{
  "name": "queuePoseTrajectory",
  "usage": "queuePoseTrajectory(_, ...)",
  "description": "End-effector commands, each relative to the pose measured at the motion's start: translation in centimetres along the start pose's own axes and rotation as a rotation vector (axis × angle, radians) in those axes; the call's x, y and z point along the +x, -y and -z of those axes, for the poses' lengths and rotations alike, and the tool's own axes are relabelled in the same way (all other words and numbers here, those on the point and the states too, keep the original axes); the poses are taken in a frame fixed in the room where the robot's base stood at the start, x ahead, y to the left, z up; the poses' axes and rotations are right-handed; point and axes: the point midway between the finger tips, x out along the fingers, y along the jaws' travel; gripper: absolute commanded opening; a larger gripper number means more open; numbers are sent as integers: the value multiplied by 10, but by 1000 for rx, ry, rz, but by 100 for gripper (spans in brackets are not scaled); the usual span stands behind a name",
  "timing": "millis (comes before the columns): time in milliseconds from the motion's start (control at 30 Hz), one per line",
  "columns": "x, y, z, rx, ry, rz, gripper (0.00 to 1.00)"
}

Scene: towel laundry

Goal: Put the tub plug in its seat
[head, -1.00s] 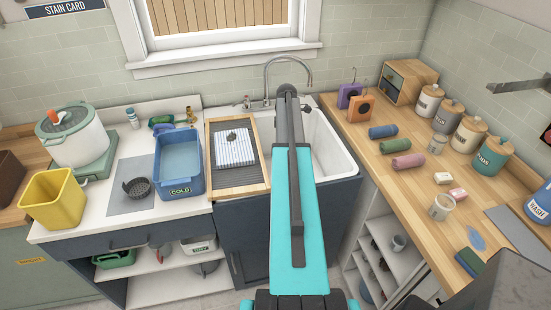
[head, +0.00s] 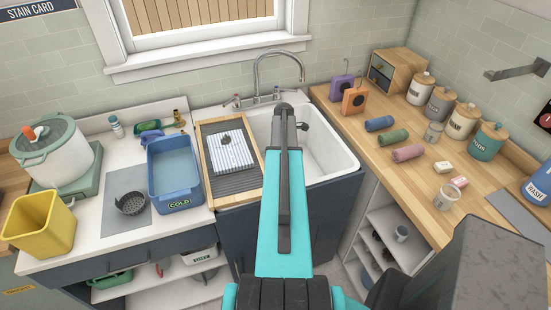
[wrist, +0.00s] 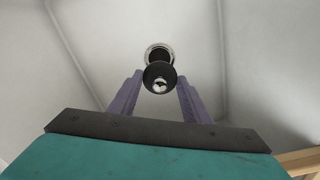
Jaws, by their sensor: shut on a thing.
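The tub plug (wrist: 160,76), a black disc with a shiny metal knob, is held between the purple fingertips of my gripper (wrist: 159,84) in the wrist view. The seat (wrist: 158,47), a metal ring with a dark centre in the pale basin floor, shows just beyond the plug and is partly covered by it. The plug overlaps the seat's near edge in this view; I cannot tell the gap between them. In the head view, my arm reaches over the white sink (head: 335,150) and hides the gripper, plug and seat.
A wooden-framed drainer (head: 258,170) with a striped towel (head: 233,152) lies over the sink's left side. The tap (head: 281,53) stands behind. A blue COLD tub (head: 174,173) is left. The right counter (head: 400,190) holds rolled towels, jars and cups. Basin walls surround the gripper.

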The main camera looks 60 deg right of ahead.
Motion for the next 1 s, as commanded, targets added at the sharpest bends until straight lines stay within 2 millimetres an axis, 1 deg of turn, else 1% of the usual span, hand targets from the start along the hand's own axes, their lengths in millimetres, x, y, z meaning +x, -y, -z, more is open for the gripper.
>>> queuePoseTrajectory(467,3,1,9,-12,0,0,18)
queuePoseTrajectory(1000,26,2,10,-14,0,1,18)
